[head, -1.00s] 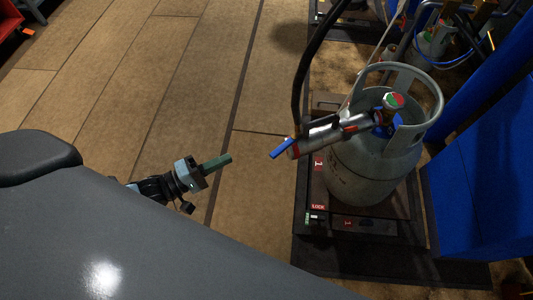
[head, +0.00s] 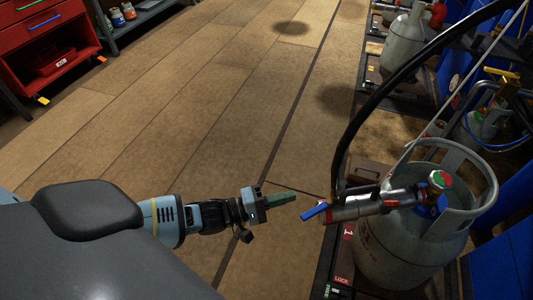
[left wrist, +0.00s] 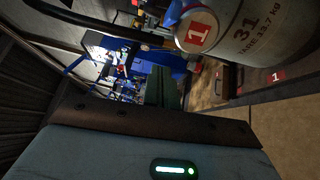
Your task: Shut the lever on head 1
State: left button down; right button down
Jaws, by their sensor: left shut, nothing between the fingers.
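The filling head (head: 358,207) is a silver cylinder with red parts, attached to the top of a grey gas cylinder (head: 390,248). Its blue lever (head: 315,211) sticks out at the left end of the head. The red label with a 1 (head: 347,233) shows on the stand below. My left gripper (head: 294,196) is shut and empty, its green fingers pointing right at the lever, a short gap away. My right gripper is not in view.
A black hose (head: 372,98) rises from the head and arcs to the upper right. More grey cylinders (head: 402,42) stand on scales farther back. A red cabinet (head: 45,45) stands at the upper left. The floor between is clear.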

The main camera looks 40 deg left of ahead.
aim_at(317, 210)
pick_arm(q)
jog(key=d, duration=0.2)
jog(key=s+d, duration=0.1)
jog(key=d, duration=0.1)
jog(key=shift+s+r, duration=0.15)
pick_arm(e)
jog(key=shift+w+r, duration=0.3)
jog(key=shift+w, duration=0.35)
pick_arm(q)
jog(key=shift+p, duration=0.35)
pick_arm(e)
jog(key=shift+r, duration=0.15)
pick_arm(q)
jog(key=shift+s+d+r+n+t+y+p, duration=0.1)
jog(key=shift+s+d+n+t+y+p, duration=0.25)
jog(key=shift+n+y+p, duration=0.3)
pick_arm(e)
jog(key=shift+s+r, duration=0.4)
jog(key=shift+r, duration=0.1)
